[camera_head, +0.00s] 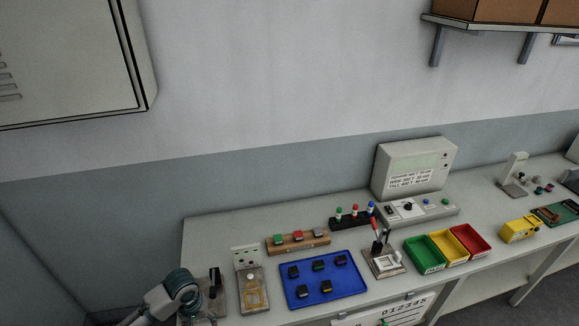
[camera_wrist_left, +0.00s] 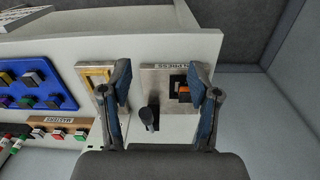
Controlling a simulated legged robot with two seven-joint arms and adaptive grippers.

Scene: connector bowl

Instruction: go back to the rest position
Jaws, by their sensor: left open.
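My left gripper (camera_wrist_left: 167,85) is open in the left wrist view, with its two fingers apart and nothing held between them. Below it is the press plate (camera_wrist_left: 155,78), with a black-knobbed lever (camera_wrist_left: 147,117) and a black block with an orange part (camera_wrist_left: 184,88) on it. The fingers appear on either side of the press, and I cannot tell their height above it. In the head view my left arm comes in at the bottom left, beside the press (camera_head: 216,299) at the bench's left end; its fingers are not clear there. My right gripper is not in view.
A fixture with a yellow frame (camera_head: 252,289) stands right of the press. A blue tray (camera_head: 325,295) holds several dark connectors.

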